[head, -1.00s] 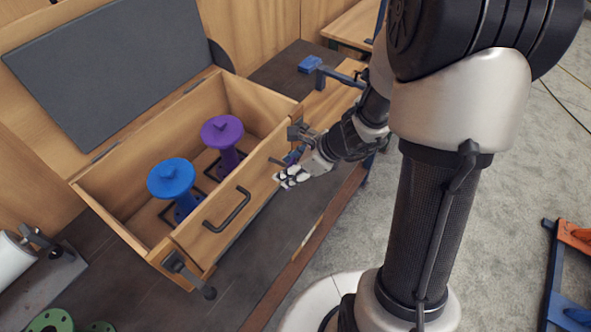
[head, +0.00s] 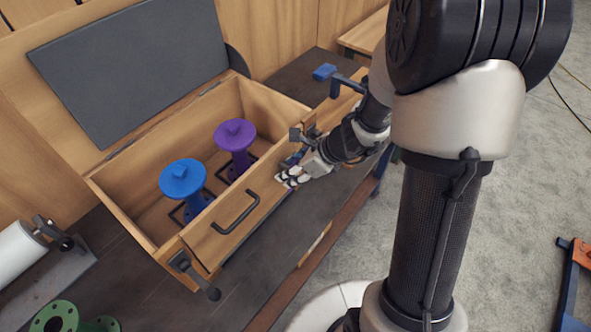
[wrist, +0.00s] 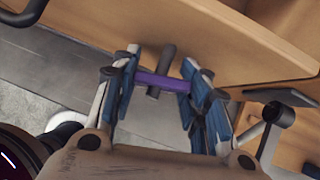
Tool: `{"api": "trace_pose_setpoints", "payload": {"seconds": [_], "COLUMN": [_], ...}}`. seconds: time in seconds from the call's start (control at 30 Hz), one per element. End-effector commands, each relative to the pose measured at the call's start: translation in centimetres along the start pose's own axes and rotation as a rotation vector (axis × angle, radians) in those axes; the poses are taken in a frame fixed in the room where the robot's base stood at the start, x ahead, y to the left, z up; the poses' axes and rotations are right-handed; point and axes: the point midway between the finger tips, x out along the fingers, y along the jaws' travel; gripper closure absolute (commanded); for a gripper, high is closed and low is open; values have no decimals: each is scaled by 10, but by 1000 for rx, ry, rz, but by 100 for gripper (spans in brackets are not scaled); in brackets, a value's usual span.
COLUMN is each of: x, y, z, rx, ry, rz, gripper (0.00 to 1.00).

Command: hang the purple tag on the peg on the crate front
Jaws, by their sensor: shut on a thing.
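The purple tag (wrist: 163,83) shows as a narrow bar, nearly edge-on, between the blue finger pads of my gripper (wrist: 160,76) in the wrist view. My gripper is shut on it. The dark peg (wrist: 167,56) sticks out from the wooden crate front (wrist: 225,45). Dark peg-like parts show on both sides of the tag, so the two overlap; I cannot tell whether the peg runs through the tag's hole. In the head view my gripper (head: 293,172) is close against the right part of the crate front (head: 215,246); the tag is not clearly visible there.
The open crate holds a blue flanged spool (head: 183,182) and a purple one (head: 236,140). A dark handle (head: 236,213) and latches (head: 190,270) stick out from the crate front. A white roll (head: 16,252) and green flanges (head: 56,316) lie at lower left.

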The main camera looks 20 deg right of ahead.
Motion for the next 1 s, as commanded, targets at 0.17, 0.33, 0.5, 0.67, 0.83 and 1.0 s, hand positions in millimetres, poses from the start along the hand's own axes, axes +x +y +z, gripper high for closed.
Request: {"api": "trace_pose_setpoints", "payload": {"seconds": [0.17, 0.33, 0.5, 0.67, 0.83, 1.0], "x": [2, 2, 1, 1, 0, 0], "y": [3, 3, 2, 2, 1, 1], "z": [6, 6, 6, 7, 8, 8], "rx": [-11, -12, -13, -13, -14, -13], "ry": [-11, -11, -11, -13, -14, -15], "rz": [10, 10, 9, 7, 5, 4], "gripper": [75, 75, 55, 44, 34, 34]}}
